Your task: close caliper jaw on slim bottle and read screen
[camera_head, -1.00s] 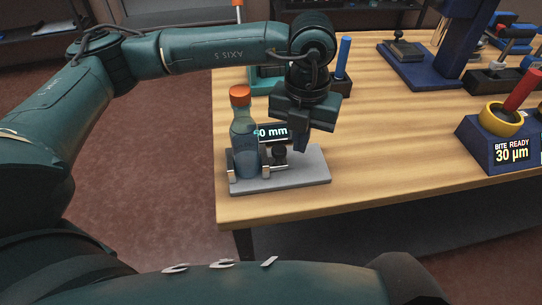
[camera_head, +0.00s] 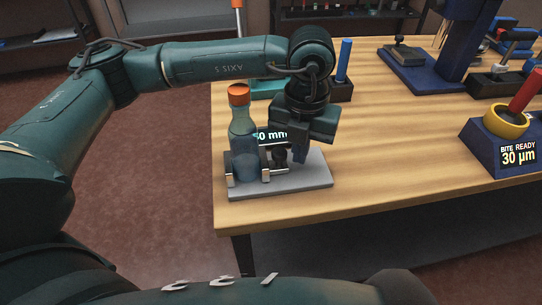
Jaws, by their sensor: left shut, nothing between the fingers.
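The slim bottle (camera_head: 243,147), with blue liquid and an orange cap, stands upright on the grey caliper base (camera_head: 305,183) near the table's left edge. The small metal caliper jaws (camera_head: 266,175) show at the bottle's foot; whether both touch it I cannot tell. The caliper screen (camera_head: 272,135) stands behind and reads "50 mm" or similar, its left part hidden by the bottle. My left gripper (camera_head: 299,158) is shut and empty, pointing down just right of the bottle, by the dark slider knob (camera_head: 279,156), which it partly covers. My right gripper is not in view.
A blue device (camera_head: 491,146) with a yellow ring and a red handle stands at the right, its screen reading "BITE READY 30 µm". A blue stand (camera_head: 420,75) and tools are at the back. The middle of the wooden table (camera_head: 390,145) is clear.

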